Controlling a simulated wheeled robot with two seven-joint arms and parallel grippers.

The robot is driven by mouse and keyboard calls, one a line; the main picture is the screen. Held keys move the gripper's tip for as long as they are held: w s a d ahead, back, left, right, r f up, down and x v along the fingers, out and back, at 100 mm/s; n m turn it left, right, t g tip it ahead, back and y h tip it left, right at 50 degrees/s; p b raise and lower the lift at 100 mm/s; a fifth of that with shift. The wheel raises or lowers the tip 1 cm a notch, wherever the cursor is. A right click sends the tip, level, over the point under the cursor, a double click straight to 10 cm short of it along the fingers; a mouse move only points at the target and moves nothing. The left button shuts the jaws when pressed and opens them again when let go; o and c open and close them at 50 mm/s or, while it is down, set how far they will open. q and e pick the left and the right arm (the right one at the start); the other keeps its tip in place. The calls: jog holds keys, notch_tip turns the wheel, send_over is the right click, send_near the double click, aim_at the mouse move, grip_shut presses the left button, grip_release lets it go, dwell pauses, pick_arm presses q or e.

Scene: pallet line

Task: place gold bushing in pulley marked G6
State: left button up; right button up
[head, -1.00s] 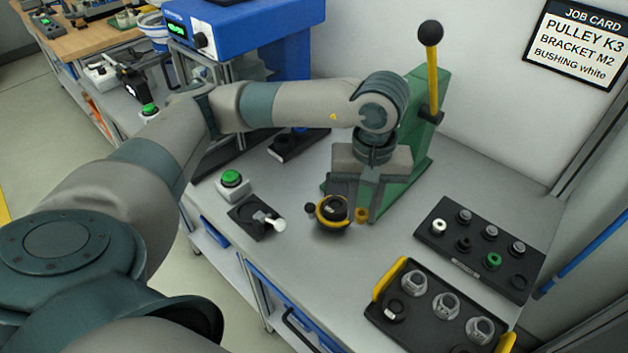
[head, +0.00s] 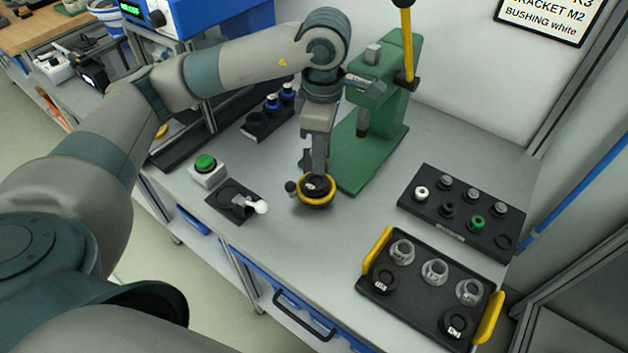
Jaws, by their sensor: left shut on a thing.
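A dark pulley (head: 320,187) with a small white mark, too small to read, sits in a yellow-ringed holder (head: 318,206) in front of the green press. My left gripper (head: 314,172) points down directly over the pulley, its fingertips at or just above the pulley's top. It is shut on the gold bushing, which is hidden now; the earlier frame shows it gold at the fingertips. I cannot tell whether the bushing touches the pulley's bore. My right gripper is not in view.
The green press (head: 372,150) stands close behind right. A bushing tray (head: 430,217) and a yellow-handled tray (head: 415,304) with brackets and pulleys lie right. A green button box (head: 207,172) and black fixture (head: 225,200) lie left. The job card (head: 548,18) reads bushing white.

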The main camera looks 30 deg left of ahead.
pick_arm(q)
jog(key=shift+w+a+r+n, duration=0.1)
jog(key=shift+w+n, duration=0.05)
jog(key=shift+n, duration=0.45)
jog(key=shift+w+a+r+n, duration=0.1)
jog(key=shift+n, duration=0.5)
jog(key=shift+w+a+r+n+b, duration=0.2)
jog(key=shift+w+a+n, duration=0.15)
jog(key=shift+n, duration=1.7)
jog(key=shift+w+a+r+n+b, duration=0.15)
jog(key=shift+w+a+r+n, duration=0.15)
jog(key=shift+n, duration=1.7)
jog(key=shift+w+a+r+n+b, duration=0.15)
jog(key=shift+w+a+n, duration=0.25)
jog(key=shift+n, duration=1.65)
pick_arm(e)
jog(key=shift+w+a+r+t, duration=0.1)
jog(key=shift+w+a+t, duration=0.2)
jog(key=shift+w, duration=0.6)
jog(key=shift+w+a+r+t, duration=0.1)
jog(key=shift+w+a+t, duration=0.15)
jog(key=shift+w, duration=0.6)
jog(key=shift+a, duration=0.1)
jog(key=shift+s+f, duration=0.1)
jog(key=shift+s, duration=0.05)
